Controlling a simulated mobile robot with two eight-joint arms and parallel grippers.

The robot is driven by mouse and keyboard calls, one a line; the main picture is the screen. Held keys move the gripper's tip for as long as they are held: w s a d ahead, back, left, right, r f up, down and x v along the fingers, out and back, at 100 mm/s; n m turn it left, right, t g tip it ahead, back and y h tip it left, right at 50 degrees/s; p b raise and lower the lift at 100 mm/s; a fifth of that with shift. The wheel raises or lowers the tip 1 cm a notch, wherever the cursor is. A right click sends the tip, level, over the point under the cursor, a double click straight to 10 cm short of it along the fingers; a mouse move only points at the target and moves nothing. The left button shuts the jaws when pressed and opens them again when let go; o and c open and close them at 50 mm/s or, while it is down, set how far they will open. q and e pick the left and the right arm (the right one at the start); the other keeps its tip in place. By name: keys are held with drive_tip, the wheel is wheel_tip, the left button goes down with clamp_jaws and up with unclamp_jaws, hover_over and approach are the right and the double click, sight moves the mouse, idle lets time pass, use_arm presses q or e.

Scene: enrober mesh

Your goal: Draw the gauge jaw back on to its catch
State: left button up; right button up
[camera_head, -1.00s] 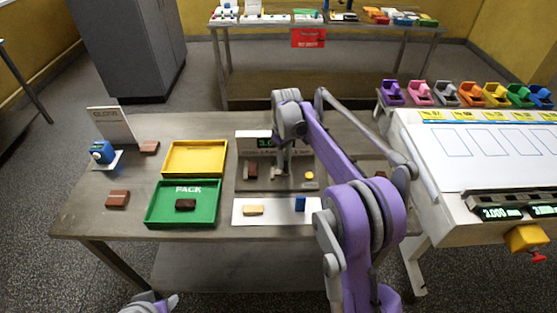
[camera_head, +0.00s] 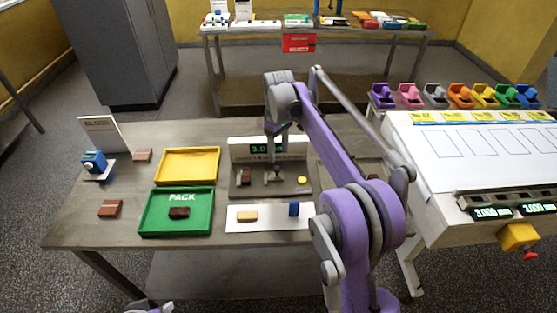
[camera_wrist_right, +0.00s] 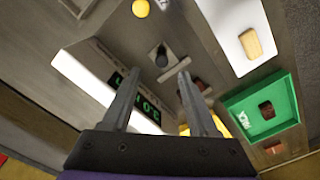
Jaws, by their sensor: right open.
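The gauge (camera_head: 284,190) is a grey plate on the table with a white back panel and a green-lit display (camera_head: 265,148). Its jaw (camera_head: 272,177) is a small grey piece with an upright post, at the middle of the plate; its dark knob (camera_wrist_right: 162,57) shows in the right wrist view. A brown piece (camera_head: 245,176) lies left of the jaw. My right gripper (camera_head: 272,150) is open and empty above the gauge; its fingers (camera_wrist_right: 158,75) show apart, with the knob beyond their tips. The catch is not discernible. Only a sliver of my left gripper (camera_head: 150,307) shows at the bottom edge.
A yellow button (camera_head: 302,180) is at the plate's right. In front lies a white strip (camera_head: 270,222) with a tan piece and a blue block (camera_head: 294,209). Green (camera_head: 150,229) and yellow (camera_head: 160,178) trays stand left. A white bench (camera_head: 450,180) is on the right.

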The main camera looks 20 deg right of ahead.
wheel_tip(320, 180, up, 4)
drive_tip(key=shift+f, duration=0.1)
drive_tip(key=shift+s, duration=0.1)
idle(0.4)
drive_tip(key=s+a+r+m+t, duration=0.1)
drive_tip(key=s+a+m+t, duration=0.2)
drive_tip(key=s, duration=1.3)
drive_tip(key=s+f+m+t, duration=0.1)
drive_tip(key=s+f, duration=0.4)
drive_tip(key=s, duration=0.3)
drive_tip(key=s+a+f+m+t, duration=0.1)
drive_tip(key=s+f, duration=0.4)
drive_tip(key=s, duration=0.4)
drive_tip(key=shift+a+m+t, duration=0.15)
drive_tip(key=shift+m+t, duration=0.25)
